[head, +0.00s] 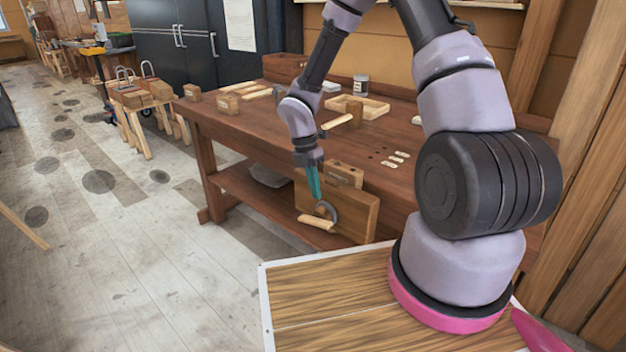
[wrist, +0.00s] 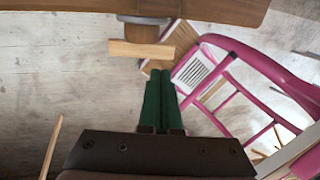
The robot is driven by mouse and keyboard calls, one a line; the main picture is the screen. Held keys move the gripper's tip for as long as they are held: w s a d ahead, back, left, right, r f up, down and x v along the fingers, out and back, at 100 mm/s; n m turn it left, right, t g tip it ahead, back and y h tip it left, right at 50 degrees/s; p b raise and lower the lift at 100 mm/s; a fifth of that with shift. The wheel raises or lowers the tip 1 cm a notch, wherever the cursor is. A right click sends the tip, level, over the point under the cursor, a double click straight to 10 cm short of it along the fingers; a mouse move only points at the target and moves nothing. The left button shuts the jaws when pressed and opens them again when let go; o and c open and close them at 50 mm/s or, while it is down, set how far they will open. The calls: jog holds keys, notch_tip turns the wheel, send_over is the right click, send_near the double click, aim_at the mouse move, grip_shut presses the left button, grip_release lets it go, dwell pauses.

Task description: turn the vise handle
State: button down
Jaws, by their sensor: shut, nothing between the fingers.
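The wooden vise jaw (head: 356,211) stands upright at the front of the brown workbench. Its round grey screw hub (head: 328,209) carries the vise handle (head: 316,222), a short pale wooden bar, roughly level. The handle (wrist: 140,48) also shows crosswise in the wrist view, below the dark screw (wrist: 145,32) and the jaw's edge (wrist: 200,9). My gripper (head: 317,197) has its teal fingers pointing down just above the hub and handle. In the wrist view the gripper's fingers (wrist: 165,78) are together and empty, their tips apart from the handle in the picture.
The workbench top (head: 290,125) holds wooden blocks, a tray (head: 362,106) and a small jar (head: 361,84). A lower shelf (head: 240,192) runs under it. A trestle (head: 130,117) stands farther back.

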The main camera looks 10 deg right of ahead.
aim_at(324, 224)
jog(key=x, duration=0.8)
jog(key=shift+f, duration=0.1)
jog(key=shift+s+d+f, duration=0.15)
jog(key=shift+s+f, duration=0.15)
jog(key=shift+f, duration=0.1)
jog(key=shift+s+d+f, duration=0.2)
jog(key=shift+s+f, duration=0.05)
jog(key=shift+f, duration=0.2)
jog(key=shift+r, duration=0.1)
